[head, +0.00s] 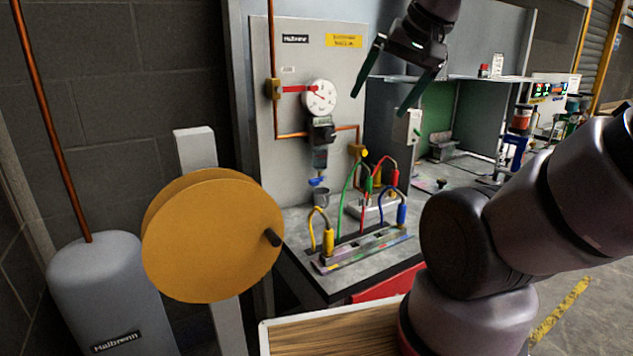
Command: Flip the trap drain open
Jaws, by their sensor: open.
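The trap (320,157) is a clear, dark-tinted bowl under a black regulator body (321,131) on the grey panel. A small blue drain lever (317,181) sits at its lower end and looks roughly level. A grey cup (321,197) stands directly below the drain. My gripper (381,97) is open and empty, up and to the right of the trap, its two dark green fingers pointing down and left. Nothing is between the fingers. Its distance from the panel is hard to tell.
A round gauge (319,97) and a red-handled valve (297,89) are above the trap. Coloured leads (382,178) arch up from a terminal strip (362,249) on the bench in front. A large yellow reel (213,236) stands at left. A white switch box (413,127) is at right.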

